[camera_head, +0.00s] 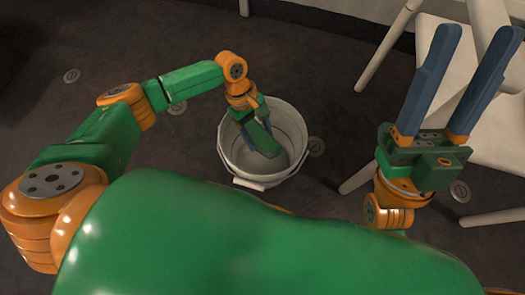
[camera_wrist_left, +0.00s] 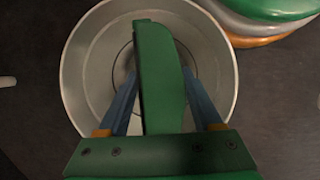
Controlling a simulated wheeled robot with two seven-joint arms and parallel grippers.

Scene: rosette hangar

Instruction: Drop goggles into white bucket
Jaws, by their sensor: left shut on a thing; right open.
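The white bucket (camera_head: 228,160) stands upright on the dark floor below my left arm, with its mouth facing up. It also shows in the left wrist view (camera_wrist_left: 82,75). My left gripper (camera_head: 262,143) points down over the bucket's mouth, its blue fingers shut on a dark green object, taken as the goggles (camera_head: 260,136). In the left wrist view the goggles (camera_wrist_left: 160,70) are seen edge-on as a long green shape between the fingers, above the bucket's opening. My right gripper (camera_head: 478,35) is open and empty at the right, its blue fingers pointing up.
A white chair (camera_head: 490,135) stands at the right, behind and beside my right gripper, with its legs reaching toward the bucket. Several flat round discs (camera_head: 71,76) mark the floor. The floor left of the bucket is clear.

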